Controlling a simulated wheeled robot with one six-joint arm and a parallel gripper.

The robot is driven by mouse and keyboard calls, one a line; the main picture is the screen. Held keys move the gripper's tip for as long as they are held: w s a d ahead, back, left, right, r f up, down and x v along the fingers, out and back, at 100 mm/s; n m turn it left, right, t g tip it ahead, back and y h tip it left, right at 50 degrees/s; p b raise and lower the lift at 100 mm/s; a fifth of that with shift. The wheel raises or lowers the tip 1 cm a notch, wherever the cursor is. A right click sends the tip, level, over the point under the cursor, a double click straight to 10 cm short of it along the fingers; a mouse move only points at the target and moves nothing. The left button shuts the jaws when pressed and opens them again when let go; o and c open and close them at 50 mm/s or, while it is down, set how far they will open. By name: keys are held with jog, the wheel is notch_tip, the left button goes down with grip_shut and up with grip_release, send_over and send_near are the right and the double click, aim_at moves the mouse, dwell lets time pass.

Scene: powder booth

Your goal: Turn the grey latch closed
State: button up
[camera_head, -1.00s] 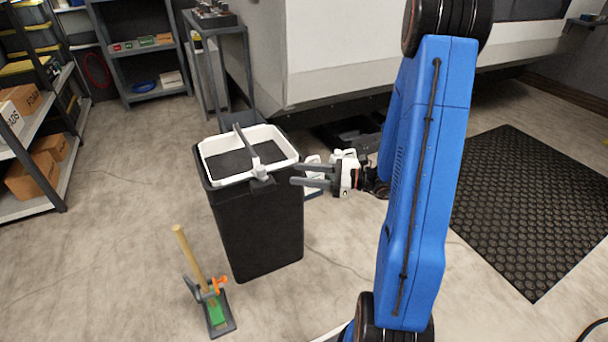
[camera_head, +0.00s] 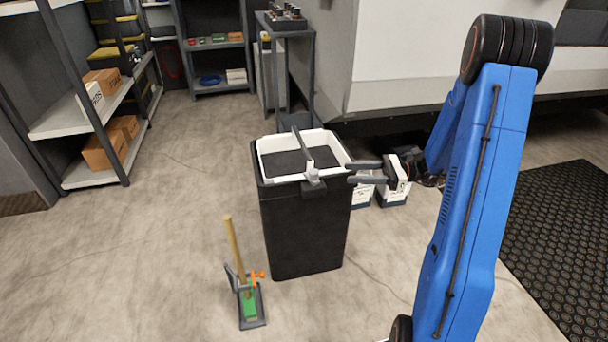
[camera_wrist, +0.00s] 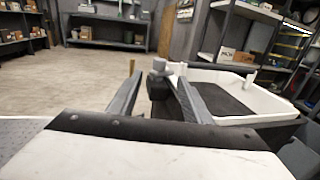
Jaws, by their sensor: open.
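The bar slants back from the hub over the bin's white-rimmed opening. My gripper (camera_head: 350,172) is open just right of the hub, its fingers pointing left towards it at about rim height. In the wrist view the latch hub (camera_wrist: 160,72) shows between and beyond my open fingertips (camera_wrist: 156,78), and the bar runs off to the right. I see no contact; the exact gap is hard to tell.
Shelves with boxes (camera_head: 102,145) are at the left. A black mat (camera_head: 565,240) lies at the right.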

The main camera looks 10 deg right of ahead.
aim_at(312, 175)
jog(key=x, duration=1.7)
jog(key=shift+a, duration=0.15)
